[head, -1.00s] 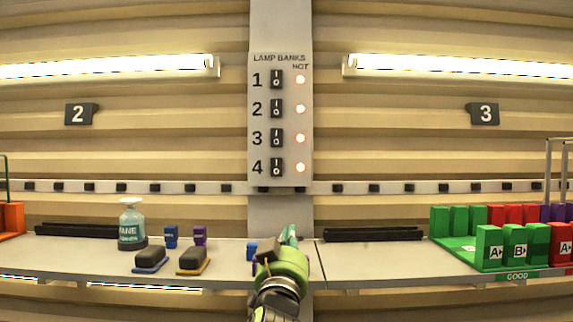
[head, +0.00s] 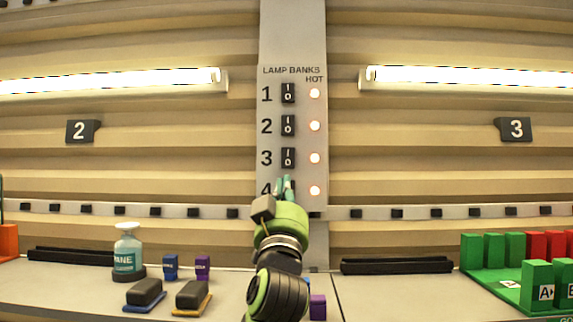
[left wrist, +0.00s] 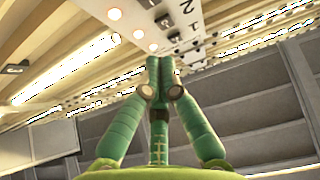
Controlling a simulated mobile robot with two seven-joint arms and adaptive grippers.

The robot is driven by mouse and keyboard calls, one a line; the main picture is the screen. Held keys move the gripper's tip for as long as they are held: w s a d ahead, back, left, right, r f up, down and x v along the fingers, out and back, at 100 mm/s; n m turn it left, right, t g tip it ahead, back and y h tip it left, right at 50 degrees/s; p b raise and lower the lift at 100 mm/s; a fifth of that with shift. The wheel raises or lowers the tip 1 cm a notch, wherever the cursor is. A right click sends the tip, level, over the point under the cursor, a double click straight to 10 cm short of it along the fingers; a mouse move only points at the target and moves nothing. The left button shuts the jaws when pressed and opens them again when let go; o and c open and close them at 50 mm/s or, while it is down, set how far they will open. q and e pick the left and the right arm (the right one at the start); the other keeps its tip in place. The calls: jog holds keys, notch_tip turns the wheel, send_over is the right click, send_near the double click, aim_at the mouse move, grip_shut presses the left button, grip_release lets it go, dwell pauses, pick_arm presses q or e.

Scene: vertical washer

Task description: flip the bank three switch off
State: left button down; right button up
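The lamp banks panel (head: 293,110) is a pale upright column with numbered black rocker switches, each marked I above O. The bank three switch (head: 288,157) is in the third row, with its lit lamp (head: 315,158) to the right; its rocker position is too small to tell. My left gripper (head: 285,182) is just below that switch in the head view, covering the fourth row's switch. Its green fingers meet at the tips in the left wrist view (left wrist: 160,62), shut and empty. The gap to the panel cannot be told. My right gripper is not in view.
All the panel lamps glow. Below, the bench holds a labelled bottle (head: 127,252), dark blocks on coloured bases (head: 192,295), small blue and purple items, and a green rack (head: 500,285) at right.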

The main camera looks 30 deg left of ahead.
aim_at(287, 154)
pick_arm(q)
jog(key=p+x, duration=0.1)
jog(key=x, duration=0.2)
jog(key=f+p+x, duration=0.1)
jog(key=p+x, duration=0.1)
jog(key=x, duration=0.2)
jog(key=p+x, duration=0.1)
jog(key=x, duration=0.2)
jog(key=shift+w+a, duration=0.45)
jog(key=shift+w, duration=0.1)
jog(key=shift+w+a+f, duration=0.3)
jog(key=shift+w+a, duration=0.05)
jog(key=shift+w, duration=0.2)
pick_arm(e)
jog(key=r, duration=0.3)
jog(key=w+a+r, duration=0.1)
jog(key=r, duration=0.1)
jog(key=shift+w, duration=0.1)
